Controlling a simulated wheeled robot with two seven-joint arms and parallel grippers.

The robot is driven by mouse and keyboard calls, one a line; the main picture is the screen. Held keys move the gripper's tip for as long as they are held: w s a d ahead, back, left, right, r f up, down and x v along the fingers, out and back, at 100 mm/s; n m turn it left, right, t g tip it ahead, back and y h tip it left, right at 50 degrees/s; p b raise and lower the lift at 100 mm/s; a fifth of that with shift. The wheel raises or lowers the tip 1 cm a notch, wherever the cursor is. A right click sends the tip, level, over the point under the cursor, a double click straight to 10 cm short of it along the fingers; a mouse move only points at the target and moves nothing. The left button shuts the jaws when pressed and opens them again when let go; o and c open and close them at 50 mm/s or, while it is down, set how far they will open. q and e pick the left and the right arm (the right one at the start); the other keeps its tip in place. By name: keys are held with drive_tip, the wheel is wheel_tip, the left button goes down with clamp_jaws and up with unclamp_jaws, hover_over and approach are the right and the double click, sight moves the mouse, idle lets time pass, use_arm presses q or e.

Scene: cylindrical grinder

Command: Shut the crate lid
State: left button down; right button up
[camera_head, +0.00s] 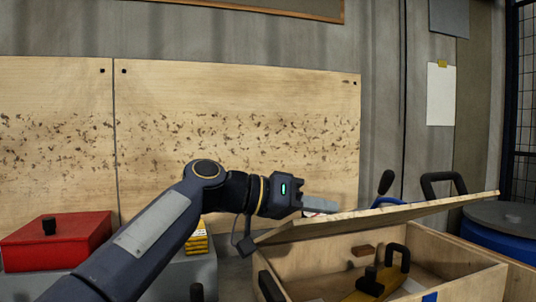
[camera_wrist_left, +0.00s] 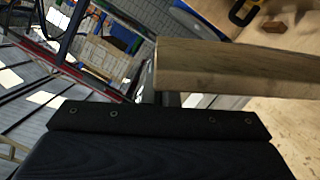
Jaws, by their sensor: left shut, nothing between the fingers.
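The wooden crate (camera_head: 468,284) stands at the lower right of the head view, open towards me. Its pale wooden lid (camera_head: 400,215) is partly raised, slanting over the crate with its right end higher in the picture. My left gripper (camera_head: 322,205) is at the lid's far left side, shut and empty, its fingers partly hidden by the lid. In the left wrist view, the lid's edge (camera_wrist_left: 235,68) lies close beside the narrow fingers (camera_wrist_left: 166,97). I cannot tell whether they touch. My right gripper is not in view.
Inside the crate lie a black-handled tool (camera_head: 397,258) and a brown block (camera_head: 363,250). A red box (camera_head: 60,243) stands at the left, and a yellow stack (camera_head: 197,240) behind my left arm. A blue drum (camera_head: 490,236) stands at the right, close to the crate.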

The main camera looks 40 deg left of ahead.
use_arm(q)
drive_tip(key=s+d+f+m+b, duration=0.1)
drive_tip(key=f+b, duration=0.2)
drive_tip(key=s+d+f+m+b, duration=0.1)
drive_tip(key=f+b, duration=0.2)
drive_tip(key=f, duration=0.1)
drive_tip(key=d+f+m+y+b, duration=0.1)
drive_tip(key=f+b, duration=0.2)
drive_tip(key=b, duration=0.1)
drive_tip(key=shift+s+d+f, duration=0.35)
drive_tip(key=shift+s, duration=0.05)
drive_tip(key=shift+s+d+f+m+t+b, duration=0.1)
drive_tip(key=shift+f+m+t+b, duration=0.05)
drive_tip(key=shift+f+b, duration=0.25)
drive_tip(key=shift+s+d+f+m+t+b, duration=0.1)
drive_tip(key=shift+f+m+t+b, duration=0.05)
drive_tip(key=shift+f+b, duration=0.25)
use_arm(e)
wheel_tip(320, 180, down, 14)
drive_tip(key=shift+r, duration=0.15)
use_arm(q)
drive_tip(key=shift+r, duration=0.1)
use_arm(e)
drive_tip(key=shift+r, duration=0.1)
